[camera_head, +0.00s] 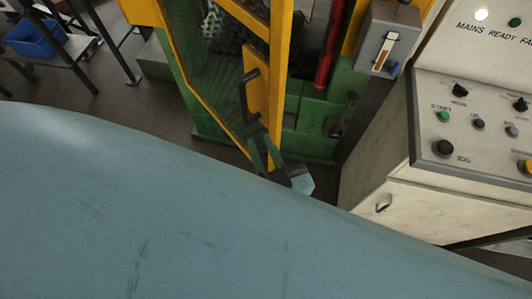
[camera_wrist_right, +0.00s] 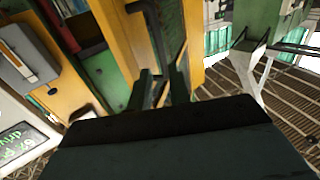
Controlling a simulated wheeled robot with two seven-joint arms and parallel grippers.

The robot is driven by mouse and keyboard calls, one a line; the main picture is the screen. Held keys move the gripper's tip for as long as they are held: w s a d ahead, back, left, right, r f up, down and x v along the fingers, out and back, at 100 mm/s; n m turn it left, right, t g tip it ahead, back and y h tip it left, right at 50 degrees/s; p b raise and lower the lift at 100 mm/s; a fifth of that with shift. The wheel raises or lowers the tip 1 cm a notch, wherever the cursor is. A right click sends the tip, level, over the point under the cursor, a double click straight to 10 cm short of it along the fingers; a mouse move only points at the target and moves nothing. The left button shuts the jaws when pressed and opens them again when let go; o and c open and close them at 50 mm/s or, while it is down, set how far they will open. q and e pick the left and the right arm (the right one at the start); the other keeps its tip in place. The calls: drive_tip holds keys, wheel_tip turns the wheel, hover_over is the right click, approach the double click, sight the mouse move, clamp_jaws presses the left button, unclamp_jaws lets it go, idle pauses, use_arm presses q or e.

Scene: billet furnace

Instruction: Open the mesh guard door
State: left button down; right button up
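The mesh guard door (camera_head: 205,60) has a yellow frame and a see-through mesh panel, in the upper middle of the head view. Its dark bar handle (camera_head: 244,97) sits on a yellow plate; the handle also shows in the right wrist view (camera_wrist_right: 152,25). I cannot tell whether the door is fully closed or slightly ajar. My right gripper (camera_head: 265,153) is just below the handle, close to the door's lower edge. In the right wrist view its two fingers (camera_wrist_right: 161,88) stand apart, with nothing seen held between them. My left gripper is not in view.
A green machine base (camera_head: 310,120) stands behind the door. A pale control cabinet (camera_head: 400,190) with buttons is at the right, with a grey switch box (camera_head: 385,40) above. A blue bin (camera_head: 33,40) on a rack is at upper left. Dark floor lies between.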

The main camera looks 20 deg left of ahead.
drive_tip(key=shift+v, duration=0.85)
